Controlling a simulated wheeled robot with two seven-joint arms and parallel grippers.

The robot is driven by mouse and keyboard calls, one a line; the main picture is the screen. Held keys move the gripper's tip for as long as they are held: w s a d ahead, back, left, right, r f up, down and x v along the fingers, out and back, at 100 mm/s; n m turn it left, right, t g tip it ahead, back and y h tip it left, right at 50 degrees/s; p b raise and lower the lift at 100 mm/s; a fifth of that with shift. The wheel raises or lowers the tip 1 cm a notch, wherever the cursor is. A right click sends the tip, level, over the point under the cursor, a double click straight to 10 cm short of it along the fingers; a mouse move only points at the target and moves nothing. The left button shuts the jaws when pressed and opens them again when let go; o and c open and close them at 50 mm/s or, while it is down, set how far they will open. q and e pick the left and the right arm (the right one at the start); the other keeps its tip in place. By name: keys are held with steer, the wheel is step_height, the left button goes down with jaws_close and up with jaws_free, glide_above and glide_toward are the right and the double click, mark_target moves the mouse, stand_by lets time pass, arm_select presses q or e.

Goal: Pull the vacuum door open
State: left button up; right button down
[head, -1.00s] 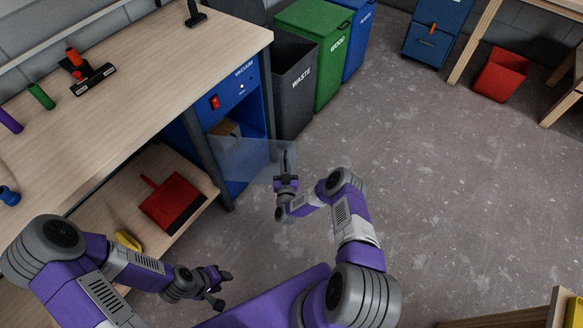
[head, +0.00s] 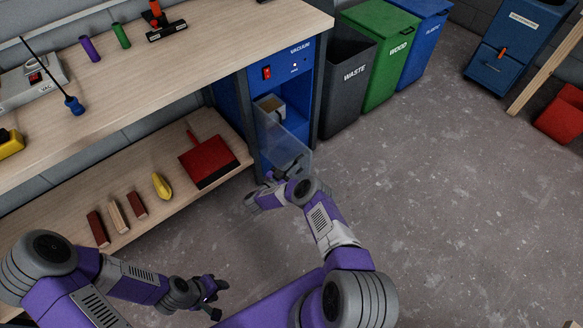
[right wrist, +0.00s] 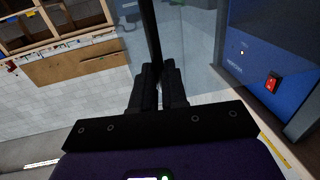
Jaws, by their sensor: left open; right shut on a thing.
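The vacuum door is a clear panel (head: 282,138) on the blue vacuum cabinet (head: 290,88) under the workbench. It stands swung out from the cabinet front, and the inside shows behind it. My right gripper (head: 283,172) is at the door's free edge. In the right wrist view its fingers (right wrist: 158,75) are shut on the door's dark upright handle (right wrist: 150,28), with the clear panel beside it. My left gripper (head: 217,297) is open and empty above the floor, away from the cabinet.
A pale container (head: 270,104) sits inside the cabinet. A waste bin (head: 345,85) and a green wood bin (head: 386,75) stand right of it. A red dustpan (head: 208,160) lies on the lower shelf (head: 160,160).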

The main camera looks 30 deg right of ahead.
steer(key=shift+w+a+r+t, duration=0.15)
steer(key=shift+w+a+r, duration=0.05)
steer(key=shift+w, duration=0.2)
steer(key=shift+w+a+r+t, duration=0.15)
steer(key=shift+w+a, duration=0.05)
steer(key=shift+w, duration=0.15)
steer(key=c, duration=1.2)
jaws_free()
steer(key=shift+w+f, duration=0.15)
steer(key=shift+w, duration=0.05)
steer(key=shift+o, duration=0.2)
steer(key=shift+s, duration=0.2)
steer(key=p+v, duration=0.2)
steer(key=v, duration=0.5)
steer(key=shift+s+a, duration=0.2)
steer(key=shift+s+f, duration=0.1)
